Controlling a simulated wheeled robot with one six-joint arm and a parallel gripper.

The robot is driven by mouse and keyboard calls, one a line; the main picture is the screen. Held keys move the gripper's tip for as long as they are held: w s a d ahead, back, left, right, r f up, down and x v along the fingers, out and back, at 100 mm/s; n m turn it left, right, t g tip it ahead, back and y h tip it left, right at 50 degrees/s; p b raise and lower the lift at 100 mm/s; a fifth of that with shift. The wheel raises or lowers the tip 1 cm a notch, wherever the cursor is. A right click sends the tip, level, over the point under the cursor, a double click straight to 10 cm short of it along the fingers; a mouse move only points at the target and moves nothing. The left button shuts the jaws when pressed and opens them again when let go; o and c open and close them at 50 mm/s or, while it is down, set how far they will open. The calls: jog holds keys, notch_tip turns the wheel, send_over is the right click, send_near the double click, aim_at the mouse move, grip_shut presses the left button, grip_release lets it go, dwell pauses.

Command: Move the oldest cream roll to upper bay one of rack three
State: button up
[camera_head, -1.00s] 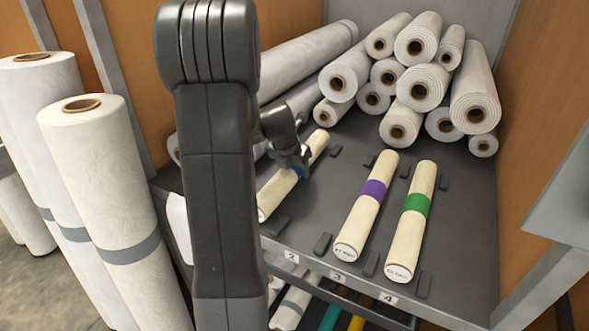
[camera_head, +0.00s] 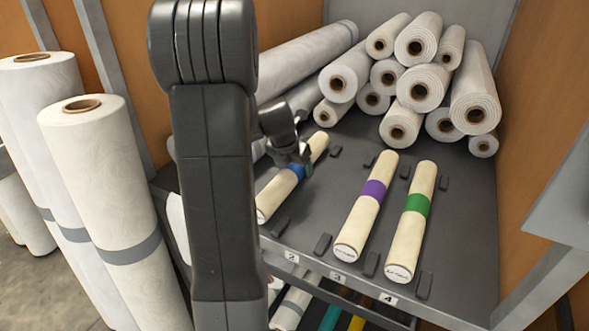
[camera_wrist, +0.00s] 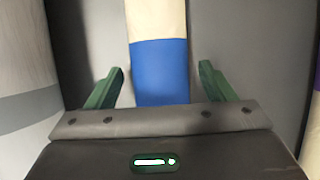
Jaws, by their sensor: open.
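Three cream rolls lie on the dark shelf. The purple-banded cream roll (camera_head: 357,219) is by label 3, and the green-banded cream roll (camera_head: 408,237) is by label 4. Marks on the near ends of those two are too small to read. My gripper (camera_head: 301,165) is at the blue-banded roll. In the wrist view my gripper (camera_wrist: 160,85) is open, its green fingers on either side of the blue band (camera_wrist: 161,70), with a gap on both sides.
White rolls (camera_head: 420,85) are stacked at the back of the shelf (camera_head: 455,215). Small dark blocks (camera_head: 322,243) stand between the cream rolls. Tall white rolls (camera_head: 105,200) stand at the left. A lower level holds coloured rolls (camera_head: 331,317).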

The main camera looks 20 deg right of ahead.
jog(key=v, duration=1)
jog(key=shift+a+r, duration=0.1)
jog(key=shift+r, duration=0.15)
jog(key=x, duration=1.2)
jog(key=shift+s+f, duration=0.1)
jog(key=shift+f, duration=0.1)
jog(key=shift+r, duration=1.95)
